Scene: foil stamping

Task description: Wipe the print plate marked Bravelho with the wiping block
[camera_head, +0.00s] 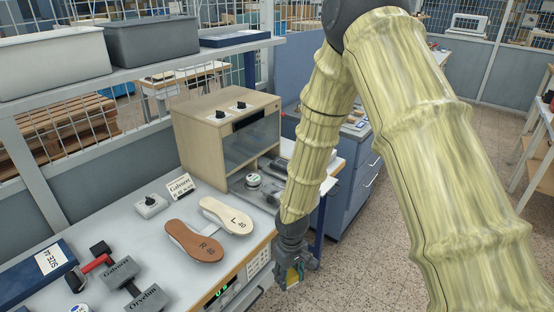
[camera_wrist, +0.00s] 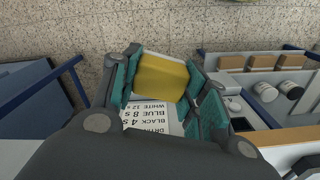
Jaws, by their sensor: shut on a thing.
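My gripper (camera_head: 292,262) hangs past the bench's right front edge, shut on a yellow block (camera_wrist: 160,78), which I take for the wiping block. In the wrist view the block sits between the teal finger pads. A white card (camera_wrist: 158,115) with lines about black, blue and white shows beside it; I cannot tell whether it is held too. Two dark grey plates lie at the bench's lower left: one reads like Galvsett (camera_head: 118,270), the other like Orvelun (camera_head: 146,301). I cannot read Bravelho on any plate.
The bench holds a brown insole (camera_head: 194,241), a cream insole (camera_head: 225,215), a knobbed white box (camera_head: 150,205), a sign (camera_head: 180,187), a red-handled roller (camera_head: 96,264) and a beige oven (camera_head: 225,130). Grey bins (camera_head: 150,40) stand on the shelf above. Open floor lies right.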

